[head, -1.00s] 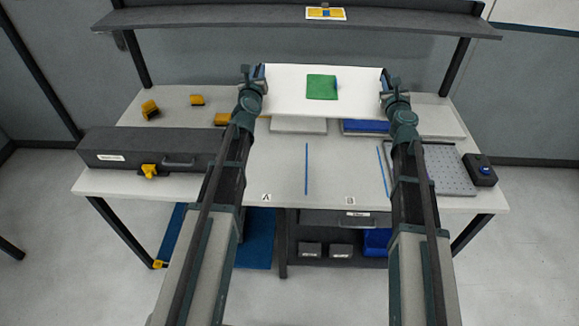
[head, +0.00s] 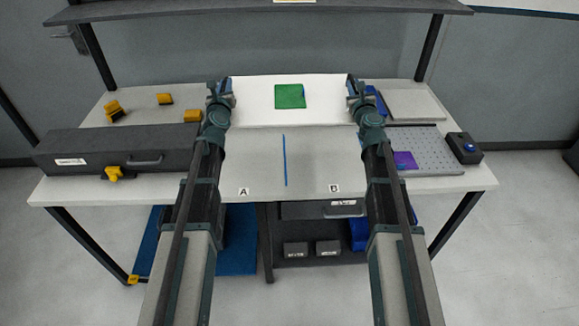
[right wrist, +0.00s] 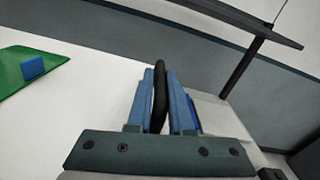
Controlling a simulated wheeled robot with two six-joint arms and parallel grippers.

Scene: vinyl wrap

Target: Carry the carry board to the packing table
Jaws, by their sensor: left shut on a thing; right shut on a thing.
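The white carry board (head: 255,103) is level between my grippers, over the back middle of the packing table (head: 255,165). A green sheet (head: 290,96) lies on it, with a small blue block (right wrist: 32,66) near the sheet's edge in the right wrist view. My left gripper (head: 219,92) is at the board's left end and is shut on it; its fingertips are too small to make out. My right gripper (right wrist: 158,98) is shut on the board's black handle (right wrist: 160,90) at the right end. I cannot tell whether the board touches the table.
A long dark case (head: 120,152) and several yellow pieces (head: 165,99) lie on the left. On the right are a perforated plate (head: 435,142) with a purple patch (head: 405,160) and a dark box (head: 464,147) with a blue button. A shelf (head: 260,18) spans the back.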

